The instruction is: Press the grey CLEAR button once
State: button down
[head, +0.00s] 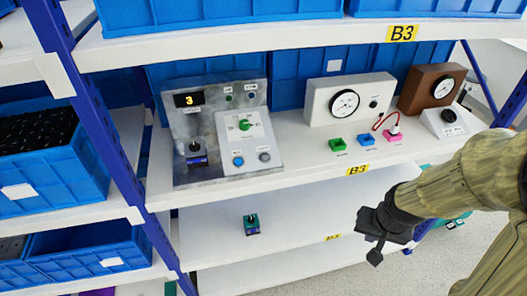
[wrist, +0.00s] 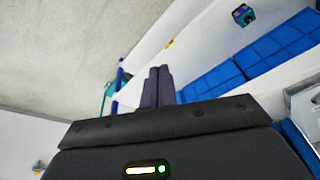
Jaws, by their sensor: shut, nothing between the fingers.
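A grey control panel (head: 200,135) stands on the white shelf in the head view. On its lower white plate, a grey round button (head: 264,157) sits to the right of a blue round button (head: 238,161). The labels above them are too small to read, so I take the grey one as CLEAR. My gripper (head: 375,254) hangs in front of the shelves, well right of and below the panel, touching nothing. In the wrist view its two dark fingers (wrist: 157,87) are together and empty. The button is not visible there.
A small teal device (head: 251,224) sits on the lower shelf.

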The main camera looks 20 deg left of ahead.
jog(key=w+a+m+y+p, duration=0.2)
jog(key=w+a+p, duration=0.3)
jog(key=w+a, duration=0.15)
notch_tip(320, 180, up, 12)
jog(key=f+m+t+y+p, duration=0.1)
jog(key=m+t+y+p, duration=0.2)
jog(key=m+y+p, duration=0.75)
send_over(265, 157)
jog(key=s+d+p, duration=0.1)
jog(key=s+d, duration=0.3)
jog(key=n+h, duration=0.2)
jog(key=shift+s+a+r+y, duration=0.1)
jog(key=shift+s+r+y, duration=0.1)
jog(key=shift+r+y, duration=0.05)
jog(key=shift+f, duration=0.15)
jog(key=f+b, duration=0.1)
jog(key=f, duration=0.1)
jog(key=w+a+f+b, duration=0.1)
jog(key=f+b, duration=0.1)
jog(key=f, duration=0.1)
jog(key=w+f+b, duration=0.1)
jog(key=f+b, duration=0.1)
jog(key=shift+w+a+f, duration=0.2)
jog(key=shift+a+f, duration=0.05)
jog(key=shift+w+a+f+b, duration=0.1)
jog(key=shift+w+f+b, duration=0.15)
jog(key=shift+b, duration=0.2)
